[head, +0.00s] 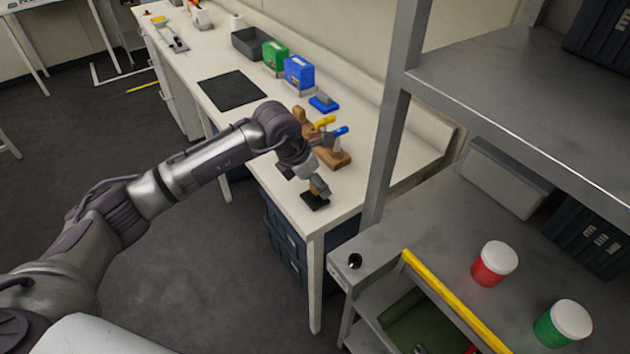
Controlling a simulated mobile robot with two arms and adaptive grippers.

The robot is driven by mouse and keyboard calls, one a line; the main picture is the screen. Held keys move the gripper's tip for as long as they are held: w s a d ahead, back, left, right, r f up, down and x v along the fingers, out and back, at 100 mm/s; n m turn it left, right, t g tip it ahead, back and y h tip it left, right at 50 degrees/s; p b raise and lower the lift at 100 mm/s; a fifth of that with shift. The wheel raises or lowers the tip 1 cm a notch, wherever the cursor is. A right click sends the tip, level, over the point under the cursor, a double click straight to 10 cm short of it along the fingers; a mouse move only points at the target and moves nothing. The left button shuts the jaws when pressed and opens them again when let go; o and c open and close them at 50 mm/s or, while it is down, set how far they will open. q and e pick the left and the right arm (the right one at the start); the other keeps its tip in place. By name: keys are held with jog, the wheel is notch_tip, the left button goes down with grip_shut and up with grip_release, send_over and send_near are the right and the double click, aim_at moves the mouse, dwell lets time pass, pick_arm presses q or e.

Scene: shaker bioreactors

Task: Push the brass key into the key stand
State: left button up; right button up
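My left gripper (306,176) reaches in from the left and points down over the near end of the white bench. Its fingers are small and partly hidden by the wrist, so I cannot tell how far they are closed. A small brass-brown piece (320,188), seemingly the brass key, shows at the fingertips. Just below it on the bench is a small dark block (314,203), which looks like the key stand. I cannot tell whether the piece is in the stand or above it. My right gripper is out of view.
A wooden rack (337,157) with yellow- and blue-handled tools stands close behind the gripper. Blue (299,73) and green (274,56) boxes and a black mat (231,90) lie farther back. A grey shelf (520,100) with a post is on the right.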

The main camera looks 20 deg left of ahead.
pick_arm(q)
jog(key=v, duration=1.1)
jog(key=shift+r, duration=0.3)
jog(key=shift+s+a, duration=0.1)
jog(key=shift+s, duration=0.05)
